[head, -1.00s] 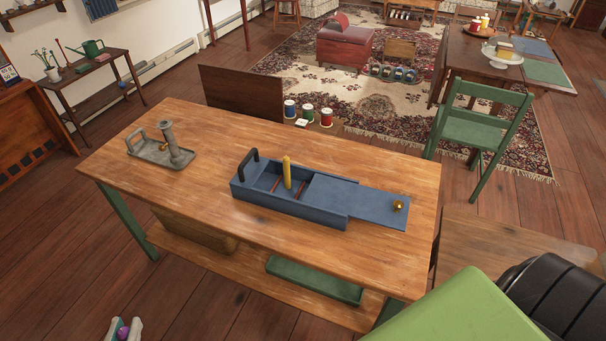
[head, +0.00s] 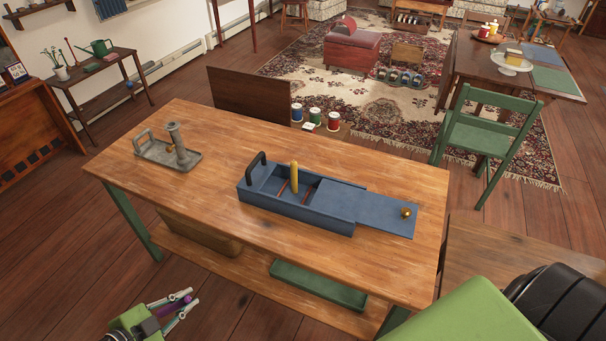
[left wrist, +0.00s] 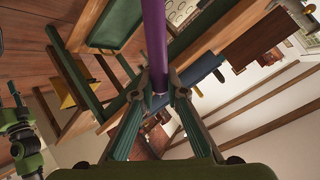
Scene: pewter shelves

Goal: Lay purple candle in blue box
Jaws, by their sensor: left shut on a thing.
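My left gripper (head: 178,309) is low at the front left, short of the wooden table, and shut on the purple candle (head: 178,304). In the left wrist view the candle (left wrist: 154,40) is a long purple rod between the fingers. The blue box (head: 300,217) stands on the table with its lid (head: 372,209) slid out to the right, a brass knob (head: 405,213) on it. A yellow candle (head: 294,178) stands upright in the box's open part.
A grey tray with a candlestick (head: 179,148) stands at the table's back left. The table top (head: 200,200) left of the box is clear. A green tray (head: 318,285) lies on the shelf below. Several coloured jars (head: 315,115) stand behind the table.

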